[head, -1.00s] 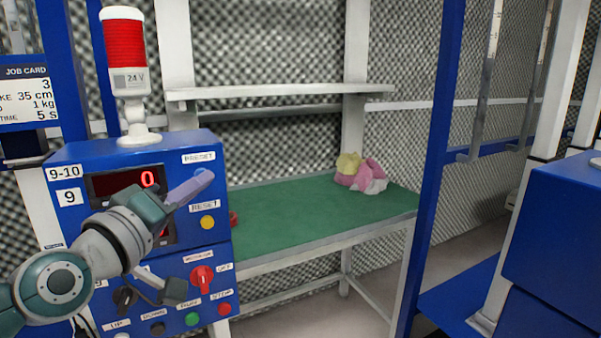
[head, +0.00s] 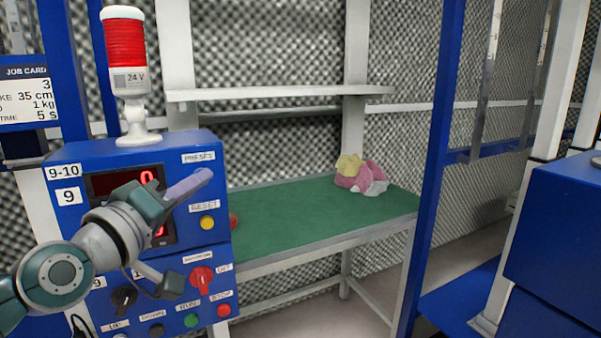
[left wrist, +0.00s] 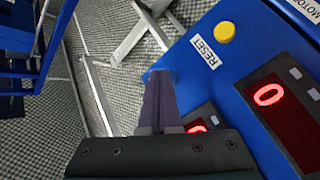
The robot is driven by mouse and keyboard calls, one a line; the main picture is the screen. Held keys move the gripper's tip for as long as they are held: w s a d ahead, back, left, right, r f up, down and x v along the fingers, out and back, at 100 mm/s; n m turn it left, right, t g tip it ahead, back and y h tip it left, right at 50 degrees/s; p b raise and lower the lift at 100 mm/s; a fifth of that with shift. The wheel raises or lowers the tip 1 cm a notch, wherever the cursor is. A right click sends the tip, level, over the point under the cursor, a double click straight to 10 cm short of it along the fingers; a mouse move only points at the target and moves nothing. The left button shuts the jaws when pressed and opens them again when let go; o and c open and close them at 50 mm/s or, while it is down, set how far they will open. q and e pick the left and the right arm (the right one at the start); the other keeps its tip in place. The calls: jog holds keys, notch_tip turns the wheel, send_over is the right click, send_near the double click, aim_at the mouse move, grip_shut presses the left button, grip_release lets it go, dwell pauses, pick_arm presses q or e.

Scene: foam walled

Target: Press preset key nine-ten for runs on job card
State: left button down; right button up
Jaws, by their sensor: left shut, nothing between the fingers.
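The blue control box (head: 215,240) stands at the left. Its PRESET label (head: 198,157) is at the upper right of the front. My left gripper (head: 206,173) is shut and empty, with its fingertips just below that label. The fingers cover the spot under the label, so the key there is mostly hidden. In the left wrist view, the shut fingers (left wrist: 160,78) end by a small bluish round edge on the panel; I cannot tell whether they touch it. The upper display (head: 147,178) reads 0. The job card (head: 28,90) shows 3, 35 cm, 1 kg and 5 s. My right gripper is out of view.
A yellow RESET button (head: 207,222) sits below the fingers. A red knob (head: 201,278) and several buttons fill the lower panel. A red signal lamp (head: 125,45) stands on the box. A green-topped table (head: 290,220) carries pink and yellow cloth (head: 360,174).

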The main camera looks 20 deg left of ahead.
pick_arm(q)
jog(key=shift+w+a, duration=0.15)
dwell(0.5)
jog(key=shift+s+d+p, duration=0.55)
jog(key=shift+s+d, duration=0.05)
jog(key=shift+d, duration=0.05)
jog(key=shift+d+r, duration=0.1)
jog(key=s+d+p, duration=0.3)
jog(key=shift+s+d, duration=0.1)
jog(key=shift+d, duration=0.2)
dwell(0.7)
